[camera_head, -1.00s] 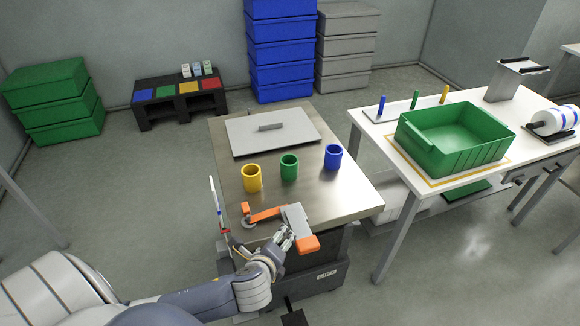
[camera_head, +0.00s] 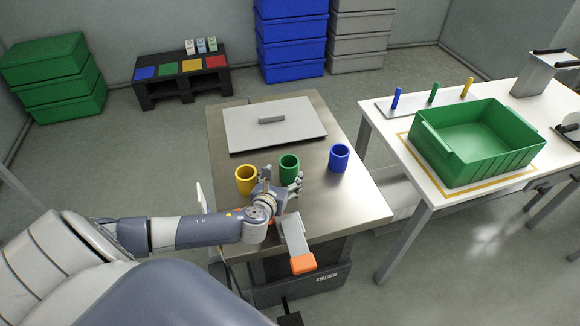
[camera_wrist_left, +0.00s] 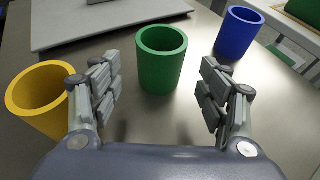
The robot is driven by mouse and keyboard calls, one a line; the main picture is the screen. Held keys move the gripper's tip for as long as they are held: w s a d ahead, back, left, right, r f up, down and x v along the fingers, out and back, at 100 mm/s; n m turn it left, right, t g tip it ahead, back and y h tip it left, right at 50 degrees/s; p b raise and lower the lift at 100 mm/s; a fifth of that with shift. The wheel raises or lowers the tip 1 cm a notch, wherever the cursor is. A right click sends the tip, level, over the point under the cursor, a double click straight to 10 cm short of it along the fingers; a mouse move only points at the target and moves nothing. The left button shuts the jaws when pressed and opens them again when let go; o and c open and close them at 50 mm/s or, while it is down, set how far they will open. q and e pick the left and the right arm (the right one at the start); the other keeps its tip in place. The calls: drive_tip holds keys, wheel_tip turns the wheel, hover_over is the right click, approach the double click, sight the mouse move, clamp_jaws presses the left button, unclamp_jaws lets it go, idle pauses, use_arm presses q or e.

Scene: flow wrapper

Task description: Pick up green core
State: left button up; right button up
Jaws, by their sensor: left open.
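The green core (camera_head: 289,166) is a hollow green cylinder standing upright on the steel table, between the yellow core (camera_head: 246,180) and the blue core (camera_head: 339,157). My left gripper (camera_head: 282,180) is just on the near side of it. In the left wrist view the green core (camera_wrist_left: 162,58) stands ahead, between the lines of the two spread fingers (camera_wrist_left: 160,98). The gripper is open and empty, with a gap before the core. The yellow core (camera_wrist_left: 40,97) is close to the left finger, and the blue core (camera_wrist_left: 239,32) is farther off at right. My right gripper is not visible.
A flat grey plate with a handle (camera_head: 273,134) lies behind the cores. An orange-and-grey device (camera_head: 296,241) sits at the table's near edge, by my arm. At right, a white table (camera_head: 411,163) holds a green bin (camera_head: 452,167) and coloured pegs (camera_head: 432,92).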

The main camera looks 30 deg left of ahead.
sight(286, 173)
use_arm(q)
drive_tip(key=shift+x, duration=0.75)
drive_tip(key=shift+w+f, duration=0.15)
drive_tip(key=shift+w, duration=0.15)
drive_tip(key=x, duration=0.3)
drive_tip(key=shift+w+a+f, duration=0.15)
drive_tip(key=shift+w, duration=0.2)
drive_tip(key=shift+w+a+f, duration=0.1)
drive_tip(key=shift+w+f, duration=0.05)
drive_tip(key=shift+w, duration=0.15)
drive_tip(key=shift+w+f, duration=0.1)
drive_tip(key=shift+w, duration=0.15)
drive_tip(key=shift+s+a, duration=0.1)
drive_tip(key=shift+c, duration=0.4)
drive_tip(key=c, duration=0.9)
drive_tip(key=shift+c, duration=0.6)
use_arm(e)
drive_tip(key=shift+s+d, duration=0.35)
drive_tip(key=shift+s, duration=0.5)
